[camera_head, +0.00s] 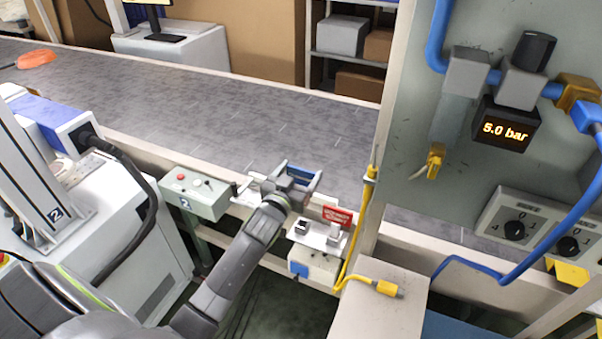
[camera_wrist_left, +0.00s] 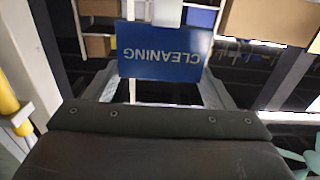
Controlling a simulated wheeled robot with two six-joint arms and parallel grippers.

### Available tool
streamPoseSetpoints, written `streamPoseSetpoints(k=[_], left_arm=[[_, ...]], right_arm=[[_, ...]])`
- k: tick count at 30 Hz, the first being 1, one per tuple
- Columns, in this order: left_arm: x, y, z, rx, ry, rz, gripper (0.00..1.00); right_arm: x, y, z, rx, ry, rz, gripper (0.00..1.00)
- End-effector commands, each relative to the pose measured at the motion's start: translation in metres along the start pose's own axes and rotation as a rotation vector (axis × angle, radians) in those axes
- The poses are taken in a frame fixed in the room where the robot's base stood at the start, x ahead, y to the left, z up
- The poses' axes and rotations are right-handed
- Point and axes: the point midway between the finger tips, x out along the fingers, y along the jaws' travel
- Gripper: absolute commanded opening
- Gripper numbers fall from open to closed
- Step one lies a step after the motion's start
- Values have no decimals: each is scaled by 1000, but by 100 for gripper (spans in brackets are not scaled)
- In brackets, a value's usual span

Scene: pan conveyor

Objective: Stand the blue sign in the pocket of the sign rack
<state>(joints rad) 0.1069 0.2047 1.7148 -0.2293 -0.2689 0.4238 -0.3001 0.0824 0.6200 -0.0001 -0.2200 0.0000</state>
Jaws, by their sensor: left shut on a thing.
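My left gripper (camera_head: 301,176) is shut on the blue sign (camera_head: 299,173) above the near edge of the conveyor. In the left wrist view the blue sign (camera_wrist_left: 162,52) sits between the fingers, its white word CLEANING upside down in the picture. In the head view only a thin blue strip of it shows. What looks like the sign rack (camera_head: 318,241) is a pale plate with small blocks on the conveyor's near side, just below and right of the gripper. A red sign (camera_head: 337,216) shows at its right part. The pocket is too small to make out clearly. My right gripper is out of view.
A green-grey button box (camera_head: 198,196) stands left of the rack. A grey post (camera_head: 392,130) and a yellow cable (camera_head: 357,230) are close on its right. The conveyor belt (camera_head: 230,110) behind is mostly clear, with an orange item (camera_head: 37,58) far left.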

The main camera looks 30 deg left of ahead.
Motion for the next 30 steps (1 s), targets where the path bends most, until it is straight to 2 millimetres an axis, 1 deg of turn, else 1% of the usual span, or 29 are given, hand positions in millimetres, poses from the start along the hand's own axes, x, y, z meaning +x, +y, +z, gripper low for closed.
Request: streamPoseSetpoints(k=[1,4,7,12,16,24,30], left_arm=[[0,0,0,0,1,0,40],[0,0,0,-1,0,0,40],[0,0,5,-1,0,0,40],[0,0,17,0,0,0,40],[0,0,30,0,-1,0,40],[0,0,53,0,0,0,40],[0,1,58,-1,1,0,40]], right_arm=[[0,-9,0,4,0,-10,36],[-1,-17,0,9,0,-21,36],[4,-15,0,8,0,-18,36],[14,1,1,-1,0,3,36],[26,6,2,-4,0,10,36],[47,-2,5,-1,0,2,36],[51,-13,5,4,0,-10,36]])
